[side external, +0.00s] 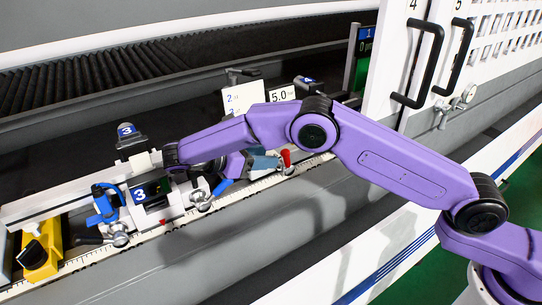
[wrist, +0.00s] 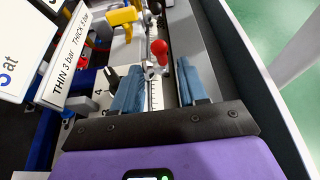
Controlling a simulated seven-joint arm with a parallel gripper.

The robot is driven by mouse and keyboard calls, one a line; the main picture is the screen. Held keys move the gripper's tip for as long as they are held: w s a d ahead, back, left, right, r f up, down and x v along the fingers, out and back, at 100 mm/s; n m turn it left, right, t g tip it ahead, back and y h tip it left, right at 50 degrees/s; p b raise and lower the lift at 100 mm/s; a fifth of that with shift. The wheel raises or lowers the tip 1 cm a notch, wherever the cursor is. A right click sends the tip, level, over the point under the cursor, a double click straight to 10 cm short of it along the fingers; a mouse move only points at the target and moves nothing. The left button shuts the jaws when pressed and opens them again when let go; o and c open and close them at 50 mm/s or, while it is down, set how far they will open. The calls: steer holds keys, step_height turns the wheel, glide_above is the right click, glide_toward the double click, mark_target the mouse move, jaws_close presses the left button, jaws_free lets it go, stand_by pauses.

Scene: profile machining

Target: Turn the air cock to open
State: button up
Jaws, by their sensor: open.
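A small lever with a red knob (wrist: 159,47) stands on the rail, upright in the side view (side external: 286,158). I cannot tell for certain whether it is the air cock. My gripper (wrist: 161,72) is open, its blue fingers on either side of a metal fitting (wrist: 151,73) below the red knob. The knob lies just beyond the fingertips, between their lines, and no contact shows. In the side view my gripper (side external: 264,164) is just left of the red lever, partly hidden by my arm.
A sign reading THIN 3 bar, THICK 5 bar (wrist: 70,60) stands close on the left in the wrist view. A yellow part (wrist: 122,17) is farther ahead. In the side view, a clamp block marked 3 (side external: 142,193) and a yellow block (side external: 42,250) sit along the ruled rail.

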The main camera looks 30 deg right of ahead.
steer(key=shift+a+r, duration=0.1)
steer(key=shift+a, duration=0.25)
steer(key=shift+c, duration=0.3)
